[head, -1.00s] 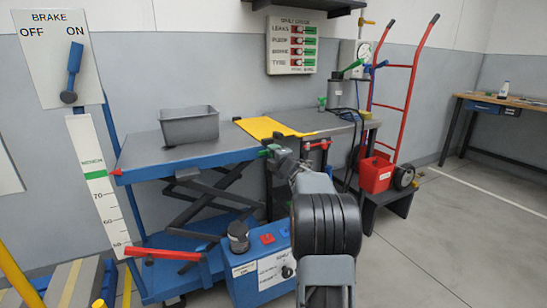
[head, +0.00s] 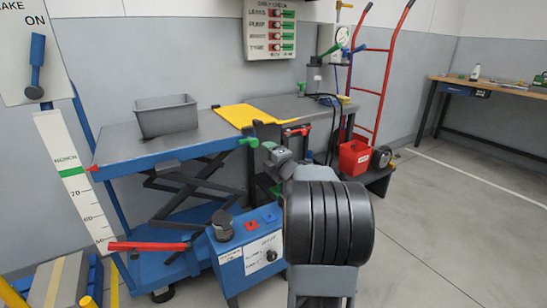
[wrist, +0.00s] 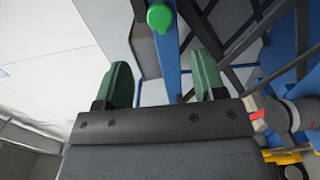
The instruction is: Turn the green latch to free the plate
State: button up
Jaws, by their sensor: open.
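The green latch (head: 248,142) sits at the right end of the blue lift table, just below the yellow plate (head: 236,115). The plate lies flat across the gap between the lift table and the grey bench. My gripper (head: 270,150) is close to the right of the latch in the head view, partly hidden by my own arm. In the wrist view my gripper (wrist: 160,75) is open, with two green fingers apart and nothing between them. A round green knob (wrist: 160,17), likely the latch's end, shows beyond the fingertips, roughly centred between them.
A red-handled part (head: 297,131) is right of the latch at the bench edge. A grey bin (head: 166,116) stands on the lift table. A blue control box (head: 250,262) and red lever (head: 148,246) are below. A red hand truck (head: 382,85) stands right. Floor at right is clear.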

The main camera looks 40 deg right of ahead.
jog(key=shift+s+a, duration=0.15)
jog(key=shift+s, duration=0.65)
jog(key=shift+s+a, duration=0.1)
jog(key=shift+s, duration=0.65)
jog(key=s+a+r+m+g+h+p, duration=0.1)
jog(key=s+a+r+m+g+p, duration=0.15)
jog(key=a+r+m+p, duration=0.55)
jog(key=s+a+r+m+g+h+p, duration=0.15)
jog(key=a+r+g+p, duration=0.25)
jog(key=r+p, duration=0.8)
jog(key=s+a+r+m+g+y+p, duration=0.2)
jog(key=s+a+r+m+g+p, duration=0.1)
jog(key=s+a+p, duration=0.4)
jog(key=s+a+r+m+g+y+p, duration=0.3)
jog(key=s+a+r+m+g+p, duration=0.1)
jog(key=s+a+p, duration=0.4)
jog(key=a+p, duration=0.2)
jog(key=p, duration=0.2)
jog(key=shift+s+r+g, duration=0.15)
jog(key=shift+r+g, duration=0.15)
jog(key=shift+g, duration=0.05)
